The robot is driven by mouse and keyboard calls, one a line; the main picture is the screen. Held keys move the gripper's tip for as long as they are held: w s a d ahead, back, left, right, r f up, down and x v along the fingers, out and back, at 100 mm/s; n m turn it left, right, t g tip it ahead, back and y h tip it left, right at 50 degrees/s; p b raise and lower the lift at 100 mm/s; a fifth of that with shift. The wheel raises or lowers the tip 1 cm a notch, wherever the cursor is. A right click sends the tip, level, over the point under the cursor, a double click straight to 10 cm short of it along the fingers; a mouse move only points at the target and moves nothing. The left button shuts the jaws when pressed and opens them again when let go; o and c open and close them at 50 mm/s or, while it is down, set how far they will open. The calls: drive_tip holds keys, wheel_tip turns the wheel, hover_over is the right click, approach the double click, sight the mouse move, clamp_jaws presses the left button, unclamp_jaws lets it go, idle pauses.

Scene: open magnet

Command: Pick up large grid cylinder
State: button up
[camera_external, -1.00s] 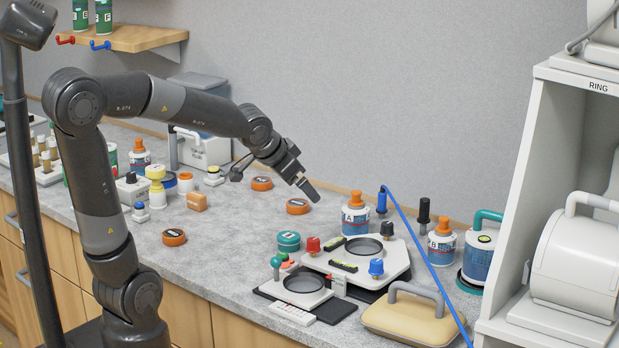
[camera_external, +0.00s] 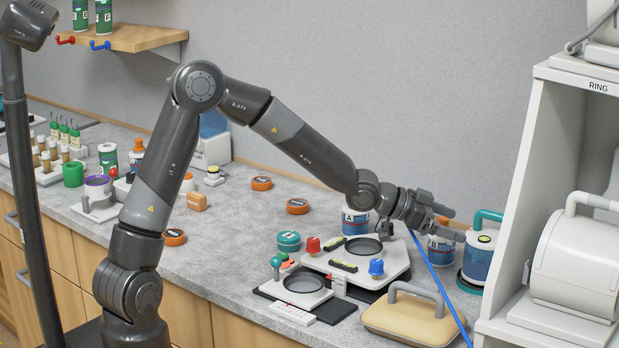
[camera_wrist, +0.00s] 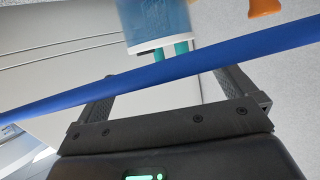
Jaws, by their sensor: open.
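A large cylinder (camera_external: 477,264) with a blue body, white top and teal handle stands on a teal base at the right of the counter, beside the white cabinet. I cannot make out a grid on it. In the wrist view a blue cylinder (camera_wrist: 157,20) with a white rim and teal parts, apparently the same one, shows at the top, partly cut off. My gripper (camera_external: 458,224) is open and empty, pointing right toward this cylinder, to its left and apart from it. It hides part of bottle B (camera_external: 440,252).
A blue cable (camera_external: 428,268) runs down past my gripper; in the wrist view it (camera_wrist: 170,70) crosses in front of the fingers. The white cabinet (camera_external: 520,210) stands close on the right. A beige handled case (camera_external: 410,318) and a white plate (camera_external: 390,268) lie nearer the front.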

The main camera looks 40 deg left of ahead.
sight(491, 235)
drive_tip(key=x, duration=0.4)
drive_tip(key=shift+w+d+f, duration=0.1)
drive_tip(key=shift+d+f, duration=0.05)
drive_tip(key=shift+d, duration=0.1)
drive_tip(key=shift+x, duration=3.1)
drive_tip(key=shift+w, duration=0.1)
drive_tip(key=shift+c, duration=0.4)
drive_tip(key=c, duration=1.4)
drive_tip(key=shift+r, duration=0.35)
